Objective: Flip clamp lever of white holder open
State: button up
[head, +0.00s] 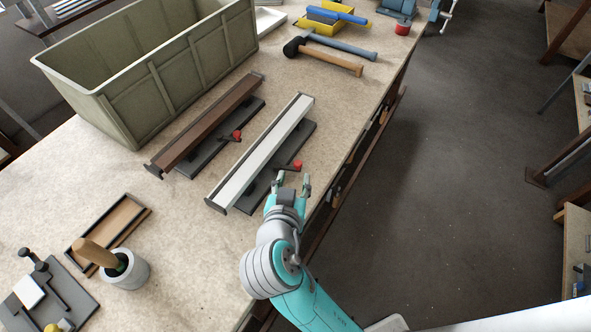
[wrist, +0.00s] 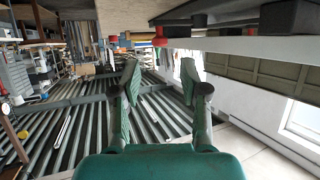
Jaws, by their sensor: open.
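The white holder (head: 262,150) is a long white profile on a dark base, lying diagonally on the bench. Its clamp lever (head: 287,169) sticks out on the right side toward the bench edge and ends in a red knob (head: 298,165). My gripper (head: 294,181) is open and empty, just short of the knob on its near side. In the wrist view my gripper (wrist: 160,78) has both fingers spread, with a red knob (wrist: 160,41) beyond and above them in the picture. No contact between fingers and lever is visible.
A brown holder (head: 207,125) with its own red-knobbed lever (head: 237,134) lies left of the white one. A large green crate (head: 120,100) stands behind it. Hammers (head: 335,66) lie further back. A wooden tray (head: 112,228) and a grey cup (head: 130,272) are at the near left.

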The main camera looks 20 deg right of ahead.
jog(key=shift+v, duration=2.9)
